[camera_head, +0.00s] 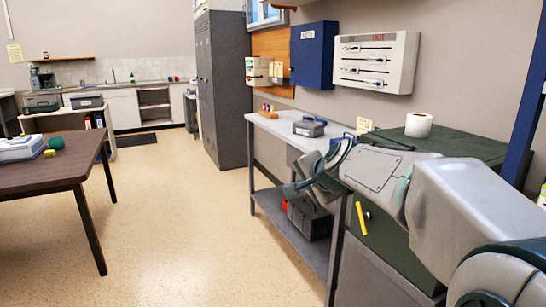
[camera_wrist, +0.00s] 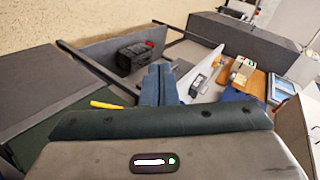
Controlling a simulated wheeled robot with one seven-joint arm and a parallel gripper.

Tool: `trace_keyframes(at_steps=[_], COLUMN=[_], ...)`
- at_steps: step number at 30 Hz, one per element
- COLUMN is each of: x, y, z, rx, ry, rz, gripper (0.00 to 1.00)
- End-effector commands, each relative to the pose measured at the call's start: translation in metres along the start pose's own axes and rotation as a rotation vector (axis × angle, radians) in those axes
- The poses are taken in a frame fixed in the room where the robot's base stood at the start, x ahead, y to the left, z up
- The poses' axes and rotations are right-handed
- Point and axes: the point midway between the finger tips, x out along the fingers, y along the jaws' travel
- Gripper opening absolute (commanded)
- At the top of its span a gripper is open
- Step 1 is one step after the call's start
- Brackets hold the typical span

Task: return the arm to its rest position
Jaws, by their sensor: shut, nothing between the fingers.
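My arm reaches from the lower right of the head view out over the green-topped cabinet (camera_head: 440,143) toward the grey workbench (camera_head: 265,122). My gripper (camera_head: 290,188) is at the arm's far end, in front of the bench edge and above the lower shelf level. In the wrist view my gripper's two fingers (camera_wrist: 158,72) lie together, shut with nothing between them. The arm hides part of the bench and cabinet.
A dark toolbox (camera_head: 309,217) stands on the bench's lower shelf (camera_head: 285,238). A paper roll (camera_head: 418,124) stands on the cabinet. A yellow object (camera_head: 361,218) shows beside the arm. A brown table (camera_head: 60,172) stands left; the floor between is clear.

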Motion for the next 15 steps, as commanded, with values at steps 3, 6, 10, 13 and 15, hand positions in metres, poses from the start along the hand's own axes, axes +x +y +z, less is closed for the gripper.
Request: trace_keyframes(at_steps=[3, 6, 10, 13, 15], x=[-0.054, -0.092, -0.144, -0.182, -0.203], y=[0.017, 0.044, 0.082, 0.112, 0.13], z=[0.018, 0.034, 0.053, 0.066, 0.073], rx=[-0.192, -0.349, -0.544, -0.674, -0.749], ry=[-0.062, -0.126, -0.222, -0.301, -0.353], rz=[0.124, 0.229, 0.363, 0.456, 0.512], gripper=[0.0, 0.0, 0.0, 0.0, 0.0])
